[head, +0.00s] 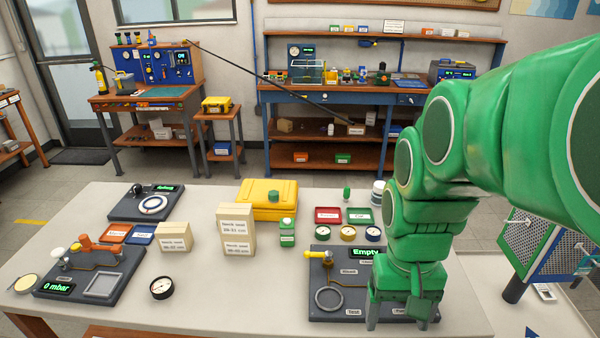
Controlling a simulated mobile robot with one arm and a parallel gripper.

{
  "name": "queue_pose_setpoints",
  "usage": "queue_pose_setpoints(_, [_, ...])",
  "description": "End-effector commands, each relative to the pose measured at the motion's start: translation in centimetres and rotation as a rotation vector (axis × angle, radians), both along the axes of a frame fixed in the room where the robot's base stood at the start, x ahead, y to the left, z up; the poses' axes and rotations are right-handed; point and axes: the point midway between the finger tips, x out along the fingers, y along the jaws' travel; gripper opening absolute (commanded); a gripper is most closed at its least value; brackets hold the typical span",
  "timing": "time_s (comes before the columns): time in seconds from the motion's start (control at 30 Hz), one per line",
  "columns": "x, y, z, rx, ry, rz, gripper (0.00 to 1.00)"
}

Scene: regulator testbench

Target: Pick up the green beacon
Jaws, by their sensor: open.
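Three small green things could be the green beacon, and I cannot tell for sure which it is. A green domed piece (273,196) sits on the yellow case. A green bottle-shaped piece with a pale label (287,233) stands on the table right of the tall carton. A slim green upright piece (347,192) stands behind the red and green trays. My gripper (400,318) is at the front right, over the right dark test board, apart from all three. It points down, its jaws are open, and I see nothing between them. My green arm hides part of that board.
The pale table (215,300) holds a yellow case (262,211), a tall carton (237,232), a lower carton (173,238), a black gauge (161,288) and the right test board (335,307). Several small round tins stand behind that board. The front middle is clear.

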Motion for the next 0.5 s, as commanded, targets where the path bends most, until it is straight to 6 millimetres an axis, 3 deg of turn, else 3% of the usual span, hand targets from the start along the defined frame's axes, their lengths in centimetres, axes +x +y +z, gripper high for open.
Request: queue_pose_setpoints(0.5, [12.7,3.3,-0.3,-0.013,-0.035,0.005,0.77])
